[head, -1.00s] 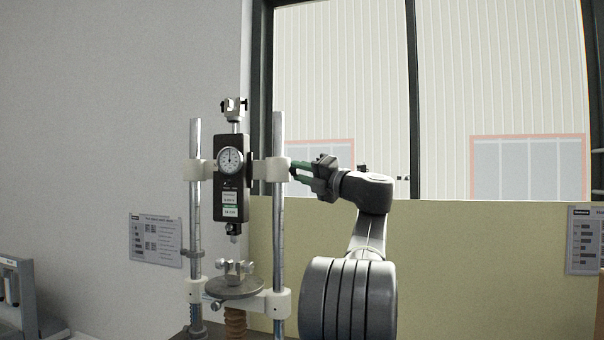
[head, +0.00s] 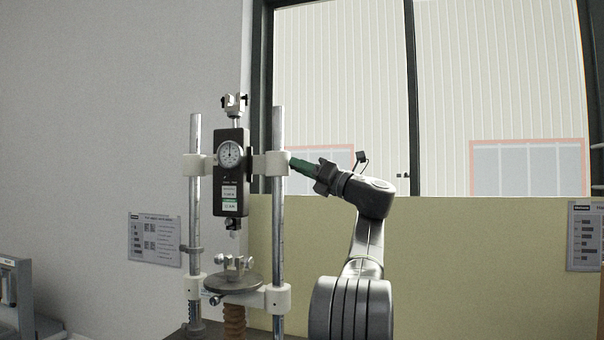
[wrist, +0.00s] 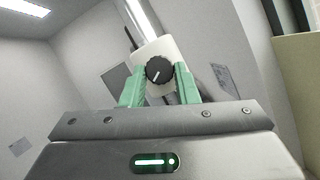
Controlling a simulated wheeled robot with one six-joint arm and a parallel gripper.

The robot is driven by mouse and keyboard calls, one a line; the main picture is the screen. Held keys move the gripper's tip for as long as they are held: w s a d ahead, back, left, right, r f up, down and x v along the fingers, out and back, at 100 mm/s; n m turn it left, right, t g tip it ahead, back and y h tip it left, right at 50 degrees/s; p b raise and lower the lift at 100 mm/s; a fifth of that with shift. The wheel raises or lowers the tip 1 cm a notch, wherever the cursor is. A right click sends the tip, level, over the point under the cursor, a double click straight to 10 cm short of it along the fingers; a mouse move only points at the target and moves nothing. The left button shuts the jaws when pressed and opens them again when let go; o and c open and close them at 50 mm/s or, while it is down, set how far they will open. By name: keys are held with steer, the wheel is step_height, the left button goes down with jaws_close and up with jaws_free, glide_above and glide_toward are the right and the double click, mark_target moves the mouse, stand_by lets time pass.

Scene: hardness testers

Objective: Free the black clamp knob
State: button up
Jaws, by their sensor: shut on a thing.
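The black clamp knob (wrist: 159,71) shows in the wrist view as a ribbed round knob with a white line on its face, tilted to the upper right. It sits on the white clamp block (wrist: 153,49) on the steel column. The green fingers of my gripper (wrist: 160,88) stand on either side of the knob and are shut on it. In the head view my gripper (head: 297,165) reaches the right side of the white clamp block (head: 271,164) on the right column; the knob is hidden there.
The tester's dial gauge (head: 230,155) hangs between two steel columns, left of my gripper. Below it is a round plate (head: 234,284) with small metal fittings. A yellow-green panel (head: 480,265) stands behind, right of the tester. A sign (head: 155,239) is on the left wall.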

steer(key=shift+w+d+n+g+y+p, duration=0.15)
steer(key=shift+n+g+y+p, duration=0.35)
steer(key=shift+n+g, duration=1.2)
steer(key=shift+w+a+n+g+y+p, duration=0.2)
steer(key=shift+n+g+p, duration=0.45)
steer(key=shift+n, duration=2.1)
steer(key=shift+w+d+n+g+y+p, duration=0.15)
steer(key=shift+n+g+y+p, duration=0.5)
steer(key=shift+n, duration=1.6)
steer(key=shift+s+g+h, duration=0.1)
steer(key=shift+g+h, duration=0.15)
steer(key=shift+g, duration=0.05)
steer(key=o, duration=1)
steer(key=shift+c, duration=0.2)
steer(key=v, duration=1.4)
steer(key=shift+r, duration=0.1)
steer(key=shift+c, duration=0.2)
